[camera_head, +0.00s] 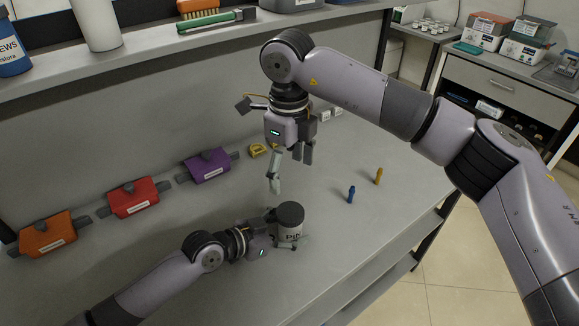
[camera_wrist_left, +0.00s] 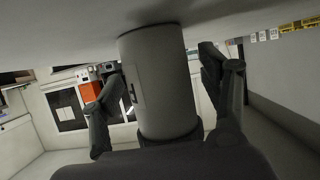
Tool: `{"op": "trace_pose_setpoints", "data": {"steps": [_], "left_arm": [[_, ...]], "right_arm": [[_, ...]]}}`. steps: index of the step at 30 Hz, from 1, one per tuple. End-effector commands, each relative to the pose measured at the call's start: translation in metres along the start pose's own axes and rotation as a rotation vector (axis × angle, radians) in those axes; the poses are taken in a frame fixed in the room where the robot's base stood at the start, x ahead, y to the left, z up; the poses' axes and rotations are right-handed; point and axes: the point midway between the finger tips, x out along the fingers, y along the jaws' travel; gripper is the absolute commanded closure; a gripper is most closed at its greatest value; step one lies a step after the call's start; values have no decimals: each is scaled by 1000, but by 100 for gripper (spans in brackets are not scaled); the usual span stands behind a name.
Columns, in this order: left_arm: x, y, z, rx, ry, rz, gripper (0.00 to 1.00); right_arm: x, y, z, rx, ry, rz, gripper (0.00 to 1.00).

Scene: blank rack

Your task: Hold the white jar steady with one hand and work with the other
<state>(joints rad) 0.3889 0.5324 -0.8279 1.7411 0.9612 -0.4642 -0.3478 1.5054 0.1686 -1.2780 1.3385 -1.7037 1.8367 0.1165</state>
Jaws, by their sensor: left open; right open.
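The white jar (camera_head: 289,233) with a dark grey lid (camera_head: 290,213) stands upright on the grey bench. My left gripper (camera_head: 282,236) is open around the jar, reaching in from the left. In the left wrist view the jar (camera_wrist_left: 160,85) fills the space between the left gripper's two fingers (camera_wrist_left: 160,82), with gaps visible beside it. My right gripper (camera_head: 290,172) is open, empty and pointing down, above and behind the jar. Most of the far left finger is hidden in the head view.
Blue (camera_head: 351,194) and yellow (camera_head: 378,176) small pieces stand to the jar's right. Orange (camera_head: 47,235), red (camera_head: 133,198) and purple (camera_head: 207,167) holders line the back. A yellow item (camera_head: 258,150) lies near the back. A raised shelf (camera_head: 150,55) runs behind; bench right of the jar is mostly clear.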

Motion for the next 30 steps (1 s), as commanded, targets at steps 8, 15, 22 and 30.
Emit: {"op": "trace_pose_setpoints", "data": {"steps": [8, 15, 22, 30], "left_arm": [[-47, -1, 2, 2, -4, -2, 31], [-95, 0, 2, 2, -4, -1, 31], [-116, 0, 0, 0, -1, 0, 31], [-118, 0, 0, -1, 0, 0, 31]], "right_arm": [[0, 0, 0, 0, 0, 0, 24], [0, 0, 0, 0, 0, 0, 24], [0, 0, 0, 0, 0, 0, 24], [0, 0, 0, 0, 0, 0, 24]]}}
